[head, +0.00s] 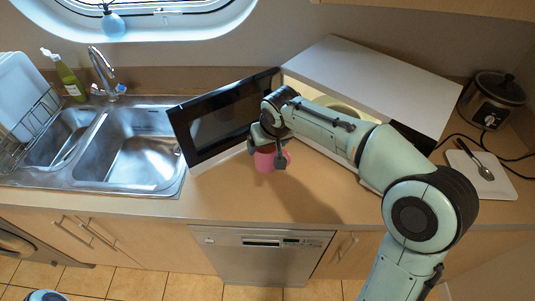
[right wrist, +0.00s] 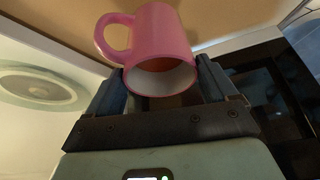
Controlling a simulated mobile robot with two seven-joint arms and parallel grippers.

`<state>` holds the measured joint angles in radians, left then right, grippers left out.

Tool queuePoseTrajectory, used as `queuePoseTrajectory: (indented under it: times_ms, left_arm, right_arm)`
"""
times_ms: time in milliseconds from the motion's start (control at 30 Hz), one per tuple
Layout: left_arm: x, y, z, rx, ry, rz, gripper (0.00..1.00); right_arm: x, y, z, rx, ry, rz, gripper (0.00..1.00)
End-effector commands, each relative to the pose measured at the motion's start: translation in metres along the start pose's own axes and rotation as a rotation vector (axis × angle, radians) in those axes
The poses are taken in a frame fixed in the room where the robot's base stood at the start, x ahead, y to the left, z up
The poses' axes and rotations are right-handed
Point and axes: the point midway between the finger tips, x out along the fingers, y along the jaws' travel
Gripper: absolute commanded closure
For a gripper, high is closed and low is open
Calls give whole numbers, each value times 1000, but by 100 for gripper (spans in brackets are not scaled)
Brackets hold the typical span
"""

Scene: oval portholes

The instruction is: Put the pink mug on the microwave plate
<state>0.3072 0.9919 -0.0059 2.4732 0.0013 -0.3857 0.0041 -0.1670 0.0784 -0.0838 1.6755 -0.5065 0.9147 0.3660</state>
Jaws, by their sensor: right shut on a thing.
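My right gripper (head: 268,158) is shut on the pink mug (head: 271,161) in front of the open microwave (head: 385,82). In the right wrist view the pink mug (right wrist: 160,40) sits between the fingers (right wrist: 165,85) of the gripper, its open mouth towards the camera and its handle to the left. The round microwave plate (right wrist: 40,88) shows at the left of the right wrist view, inside the pale microwave interior, apart from the mug. In the head view my arm hides much of the microwave opening. My left gripper is out of view.
The dark microwave door (head: 222,116) stands open, left of my right gripper. A double sink (head: 140,150) lies further left. At the right are a slow cooker (head: 493,100) and a white board (head: 480,172) with a utensil. The front counter (head: 235,195) is clear.

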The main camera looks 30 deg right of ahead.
Motion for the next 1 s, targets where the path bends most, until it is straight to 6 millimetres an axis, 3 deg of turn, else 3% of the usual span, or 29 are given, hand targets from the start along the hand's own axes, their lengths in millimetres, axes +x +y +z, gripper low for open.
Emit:
queuePoseTrajectory:
  times_ms: [300,733,767,800,1000]
  left_arm:
    - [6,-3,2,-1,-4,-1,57]
    - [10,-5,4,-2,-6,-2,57]
    - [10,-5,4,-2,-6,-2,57]
    - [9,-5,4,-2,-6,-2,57]
    - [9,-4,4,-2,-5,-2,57]
  right_arm:
    - [36,0,15,0,0,-1,92]
    - [41,0,17,0,1,-1,92]
    - [42,0,18,0,-2,0,11]
    - [41,0,18,0,-2,0,0]
    - [41,0,17,0,-2,0,0]
